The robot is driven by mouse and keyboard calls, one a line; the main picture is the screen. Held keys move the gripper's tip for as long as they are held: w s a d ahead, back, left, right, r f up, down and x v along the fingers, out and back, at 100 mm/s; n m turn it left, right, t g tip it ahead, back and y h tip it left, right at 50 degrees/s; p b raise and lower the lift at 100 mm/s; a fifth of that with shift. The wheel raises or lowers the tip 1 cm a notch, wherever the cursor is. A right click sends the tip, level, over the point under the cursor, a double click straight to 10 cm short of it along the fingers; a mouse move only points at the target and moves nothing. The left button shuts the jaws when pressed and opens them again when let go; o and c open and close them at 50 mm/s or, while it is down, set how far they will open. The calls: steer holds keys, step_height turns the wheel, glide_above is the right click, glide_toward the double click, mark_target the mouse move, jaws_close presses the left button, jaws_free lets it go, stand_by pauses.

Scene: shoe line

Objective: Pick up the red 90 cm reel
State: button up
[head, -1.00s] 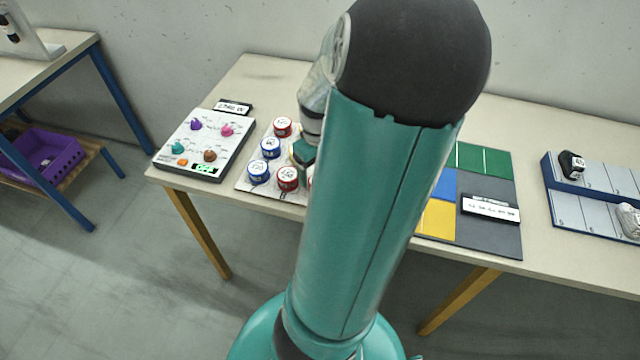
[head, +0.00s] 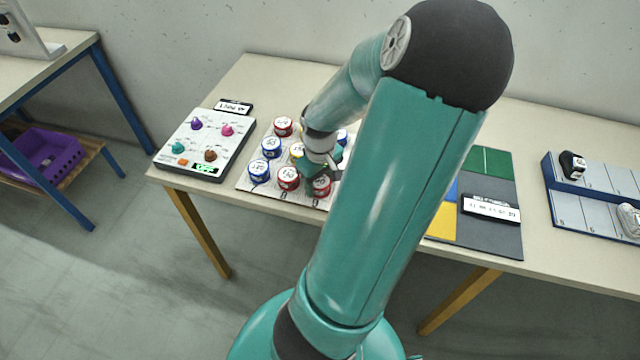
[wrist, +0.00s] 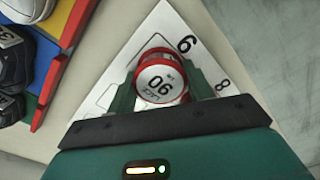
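The red reel (wrist: 160,80) marked 90 shows in the wrist view, its number upside down, standing on the white board (wrist: 122,66) with printed numbers. My gripper (wrist: 161,88) has its two green fingers on either side of it, open, with the reel between them and slim gaps beside it. In the head view my gripper (head: 318,172) is low over the front right of the board, right at a red reel (head: 322,189). Other red, blue and yellow-sided reels stand close by; my arm hides some of the board.
A blue reel (head: 259,171) and another red reel (head: 288,178) stand to the left. A knob panel (head: 199,146) is further left. Coloured mats (head: 490,235) and a blue-edged shoe rack (head: 556,205) lie to the right.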

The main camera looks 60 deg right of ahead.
steer(key=shift+c, duration=0.8)
steer(key=shift+r, duration=0.2)
